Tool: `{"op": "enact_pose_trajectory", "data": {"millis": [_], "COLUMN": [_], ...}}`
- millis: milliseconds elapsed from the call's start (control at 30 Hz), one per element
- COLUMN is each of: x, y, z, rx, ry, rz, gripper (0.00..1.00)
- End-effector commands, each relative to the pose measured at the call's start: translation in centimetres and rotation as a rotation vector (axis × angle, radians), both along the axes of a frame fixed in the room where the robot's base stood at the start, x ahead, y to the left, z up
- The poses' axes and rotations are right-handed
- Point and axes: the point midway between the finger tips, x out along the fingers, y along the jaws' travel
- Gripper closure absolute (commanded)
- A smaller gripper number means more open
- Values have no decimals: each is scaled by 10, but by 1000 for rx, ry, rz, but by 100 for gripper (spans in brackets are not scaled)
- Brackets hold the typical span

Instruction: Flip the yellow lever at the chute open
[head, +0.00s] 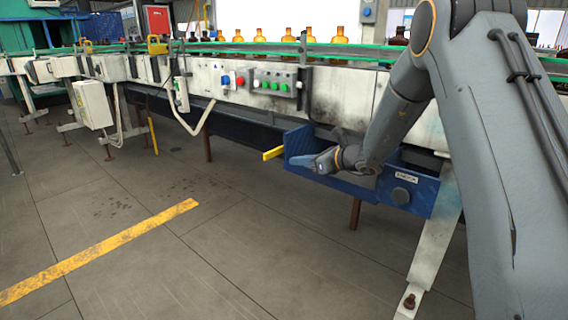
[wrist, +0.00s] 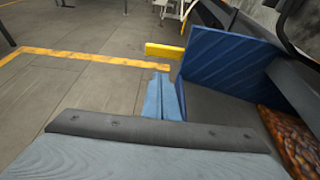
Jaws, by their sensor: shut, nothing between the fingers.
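The yellow lever (head: 272,153) sticks out sideways to the left from the blue chute (head: 425,193) below the conveyor. In the wrist view the lever (wrist: 164,50) is a short yellow bar at the left edge of an upright blue plate (wrist: 222,62). My gripper (head: 314,163) is at the chute's left end, to the right of the lever. In the wrist view its light blue fingers (wrist: 162,92) are shut and empty, pointing toward the lever's side, with a visible gap between them and the lever.
The conveyor (head: 225,80) carries amber bottles (head: 286,36) along its top. A button panel (head: 268,82) sits on its side. A mottled orange-brown mass (wrist: 298,140) lies right of my fingers in the wrist view. The floor left of the chute is open, with a yellow stripe (head: 105,252).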

Motion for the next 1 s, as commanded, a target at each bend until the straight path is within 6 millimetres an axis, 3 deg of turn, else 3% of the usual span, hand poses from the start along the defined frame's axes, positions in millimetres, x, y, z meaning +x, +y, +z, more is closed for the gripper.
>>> {"op": "enact_pose_trajectory", "data": {"millis": [600, 1000], "x": [51, 56], "y": [67, 73], "z": [-31, -33], "rx": [-2, -1], "ry": [0, 0], "rz": [3, 1], "gripper": [100, 100]}}
